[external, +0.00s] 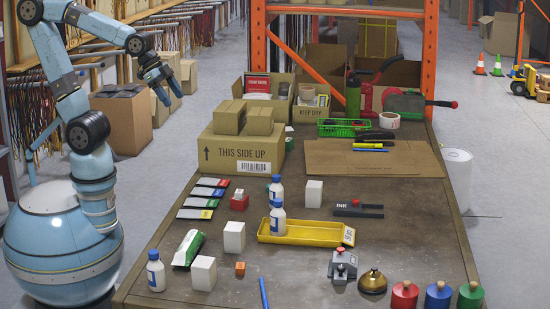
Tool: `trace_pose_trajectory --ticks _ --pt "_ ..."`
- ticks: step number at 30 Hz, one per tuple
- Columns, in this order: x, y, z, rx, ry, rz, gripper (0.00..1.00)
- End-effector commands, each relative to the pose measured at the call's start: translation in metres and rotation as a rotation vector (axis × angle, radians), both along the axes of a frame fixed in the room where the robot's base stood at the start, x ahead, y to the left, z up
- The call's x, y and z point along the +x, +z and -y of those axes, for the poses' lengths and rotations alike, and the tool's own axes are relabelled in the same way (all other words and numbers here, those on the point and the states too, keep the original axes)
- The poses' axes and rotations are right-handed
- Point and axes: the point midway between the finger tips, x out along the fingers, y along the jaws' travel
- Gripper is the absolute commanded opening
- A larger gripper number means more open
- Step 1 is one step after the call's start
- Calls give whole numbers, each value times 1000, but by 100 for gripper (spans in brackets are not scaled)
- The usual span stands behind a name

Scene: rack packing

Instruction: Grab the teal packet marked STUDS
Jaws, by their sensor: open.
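My gripper (166,90) is open and empty. It is raised at the upper left, in front of the floor boxes and well away from the table's things. No packet with a readable STUDS mark shows. A white and green packet (189,248) lies at the table's left front; its print is too small to read. Several flat packets with coloured bands lie in a slanting row behind it, among them one with a green band (203,202). I cannot tell which of these, if any, is the teal one.
White bottles (155,272), white blocks (203,273) and a yellow tray (300,236) stand on the table (400,228). A large carton (240,149) stands behind the packets. A bell (372,281) and coloured weights (438,295) are at front right. The table's right middle is fairly clear.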

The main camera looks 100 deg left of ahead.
Motion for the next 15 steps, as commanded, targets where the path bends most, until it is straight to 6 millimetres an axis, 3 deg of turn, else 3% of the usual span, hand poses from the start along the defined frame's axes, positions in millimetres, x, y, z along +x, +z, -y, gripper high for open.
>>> trace_pose_trajectory --ticks 6,15 --pt "54 -37 -9 115 -163 35 66" --pt "115 -93 -22 323 -381 85 66"
